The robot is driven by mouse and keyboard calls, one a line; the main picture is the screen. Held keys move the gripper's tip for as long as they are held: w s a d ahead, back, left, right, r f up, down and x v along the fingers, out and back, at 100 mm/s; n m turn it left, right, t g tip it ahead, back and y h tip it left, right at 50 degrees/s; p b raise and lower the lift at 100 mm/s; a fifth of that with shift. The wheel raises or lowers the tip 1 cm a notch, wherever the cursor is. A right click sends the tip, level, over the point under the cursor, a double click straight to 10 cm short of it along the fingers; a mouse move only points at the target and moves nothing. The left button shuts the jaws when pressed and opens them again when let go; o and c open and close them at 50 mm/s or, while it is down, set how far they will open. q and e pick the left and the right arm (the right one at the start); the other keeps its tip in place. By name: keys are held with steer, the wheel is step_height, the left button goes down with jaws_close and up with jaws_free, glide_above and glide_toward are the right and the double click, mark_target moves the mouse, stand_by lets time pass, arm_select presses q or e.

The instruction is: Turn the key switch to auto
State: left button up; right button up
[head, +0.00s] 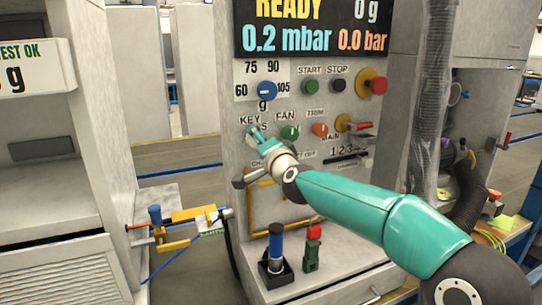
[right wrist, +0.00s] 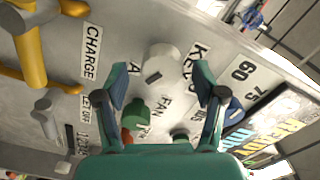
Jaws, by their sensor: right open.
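The key switch (right wrist: 160,62) is a pale round knob with a dark slot in the right wrist view, beside the KEY label (right wrist: 196,64). The word at its other side is partly hidden, so I cannot read its setting surely. My right gripper (right wrist: 161,80) is open, with one finger on each side of the switch and gaps between. In the head view my right gripper (head: 256,139) is at the panel (head: 235,170), just below the KEY label (head: 250,119), and covers the switch. My left gripper is not in view.
The green FAN knob (head: 290,132) is close to the right of my gripper. An orange TRIM knob (head: 320,129), a blue dial (head: 267,91) and a red emergency button (head: 378,85) are on the panel. A yellow handle (right wrist: 32,60) lies below.

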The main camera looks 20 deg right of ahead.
steer(key=s, duration=0.9)
steer(key=shift+s+d, duration=0.15)
steer(key=shift+s, duration=0.1)
steer(key=shift+f, duration=0.1)
